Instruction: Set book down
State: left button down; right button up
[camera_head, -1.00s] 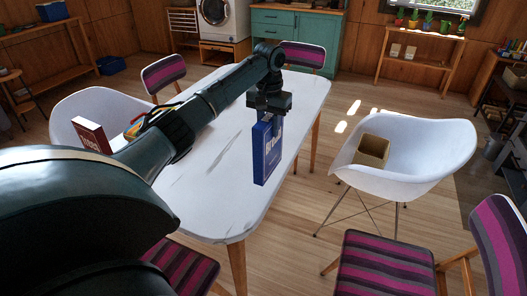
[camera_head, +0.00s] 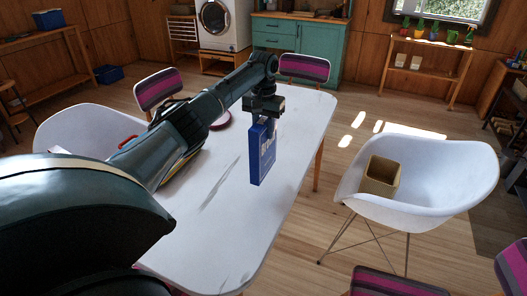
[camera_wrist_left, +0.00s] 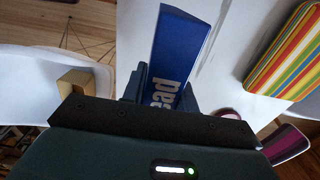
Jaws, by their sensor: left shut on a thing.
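A blue book (camera_head: 262,158) with white lettering hangs upright from my left gripper (camera_head: 262,118). The gripper is shut on its upper end. The book is over the white table (camera_head: 225,200), near its right side; whether its lower edge touches the table I cannot tell. In the left wrist view the blue book (camera_wrist_left: 178,50) shows between the fingers (camera_wrist_left: 160,92). My right gripper is in neither view.
A white chair (camera_head: 430,170) with an open tan box (camera_head: 381,176) on it stands right of the table. Another white chair (camera_head: 80,125) is at the left. A striped item (camera_wrist_left: 288,55) lies on the table. Striped chairs (camera_head: 305,68) stand around.

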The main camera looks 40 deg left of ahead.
aim_at(263, 145)
pick_arm(q)
jog(key=shift+f, duration=2.85)
jog(key=c, duration=1.1)
grip_release()
jog(key=shift+f, duration=0.1)
